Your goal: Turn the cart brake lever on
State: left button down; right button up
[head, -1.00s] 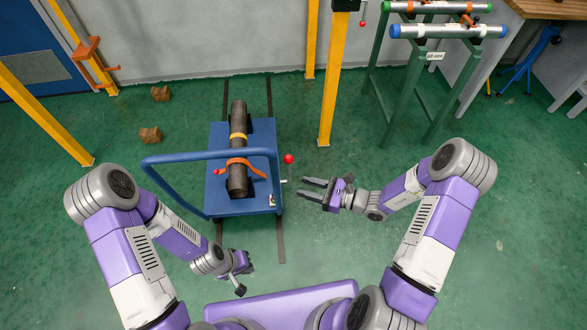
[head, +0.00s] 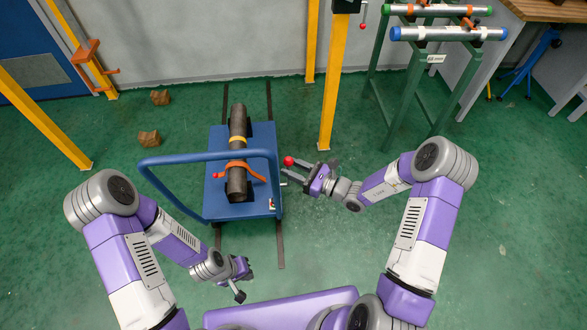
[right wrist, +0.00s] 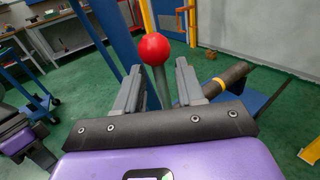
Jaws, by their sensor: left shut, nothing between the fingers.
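The brake lever shows as a red ball knob (head: 289,161) at the right side of the blue cart (head: 217,137). In the right wrist view the red knob (right wrist: 154,48) stands on a grey rod that runs down between the fingers. My right gripper (head: 285,168) is open, with its fingers on either side of the rod and the knob above them. I cannot tell whether a finger touches the rod. My left gripper (head: 240,296) is shut and empty, low and in front of the cart.
A dark pipe (head: 237,130) lies on the cart under an orange strap (head: 240,166). A yellow post (head: 329,105) stands behind the lever. A green rack (head: 412,95) is at right.

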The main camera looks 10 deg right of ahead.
jog(key=shift+c, duration=0.5)
grip_shut()
dwell(0.8)
